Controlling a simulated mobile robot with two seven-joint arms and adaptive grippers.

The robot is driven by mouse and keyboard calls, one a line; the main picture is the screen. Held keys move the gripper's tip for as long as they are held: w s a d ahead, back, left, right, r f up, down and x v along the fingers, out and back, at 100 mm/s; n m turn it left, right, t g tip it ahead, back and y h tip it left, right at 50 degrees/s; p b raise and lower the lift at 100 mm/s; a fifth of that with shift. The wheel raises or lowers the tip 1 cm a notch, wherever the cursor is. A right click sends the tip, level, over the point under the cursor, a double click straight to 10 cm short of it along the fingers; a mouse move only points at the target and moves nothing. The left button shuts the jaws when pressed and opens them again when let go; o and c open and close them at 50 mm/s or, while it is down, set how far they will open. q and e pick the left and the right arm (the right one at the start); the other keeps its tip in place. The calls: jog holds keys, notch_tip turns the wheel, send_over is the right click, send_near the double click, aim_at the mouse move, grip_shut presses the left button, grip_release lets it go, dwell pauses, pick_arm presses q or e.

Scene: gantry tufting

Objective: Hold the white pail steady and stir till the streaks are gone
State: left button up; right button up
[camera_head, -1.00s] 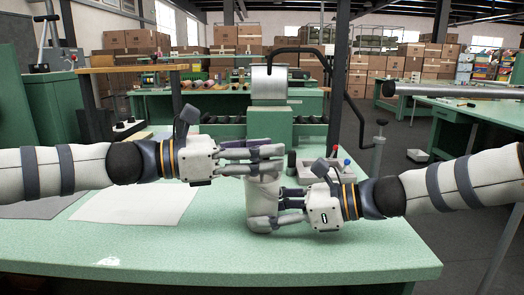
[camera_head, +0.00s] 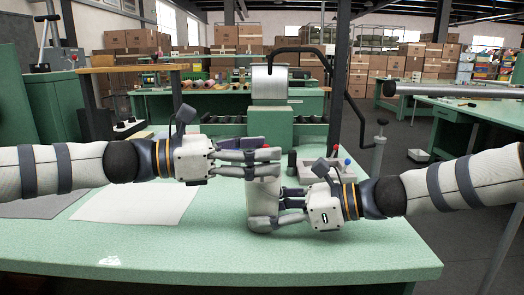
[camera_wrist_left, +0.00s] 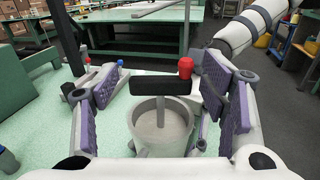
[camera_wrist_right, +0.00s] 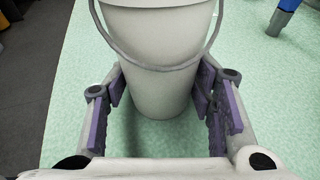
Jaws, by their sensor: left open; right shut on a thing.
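The white pail (camera_head: 263,196) stands upright on the green table. In the left wrist view its mouth (camera_wrist_left: 187,128) is open, with greyish contents (camera_wrist_left: 160,132). I cannot tell whether they are streaked. A thin grey stick (camera_wrist_left: 160,111) stands in it, below a black bar (camera_wrist_left: 150,84). My right gripper (camera_head: 280,207) is shut on the lower pail, one finger on each side; its purple pads show in the right wrist view (camera_wrist_right: 160,98). My left gripper (camera_head: 262,160) is open at the pail's top, its fingers spread either side of the bar and mouth.
A grey tray (camera_head: 312,172) with red and blue knobs lies just behind my right gripper. A green machine (camera_head: 268,122) stands behind the pail.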

jog(key=shift+r, duration=0.1)
pick_arm(q)
jog(key=v, duration=1.1)
jog(key=shift+a, duration=0.25)
jog(key=shift+s, duration=0.15)
pick_arm(e)
jog(key=o, duration=0.9)
jog(key=shift+o, duration=0.2)
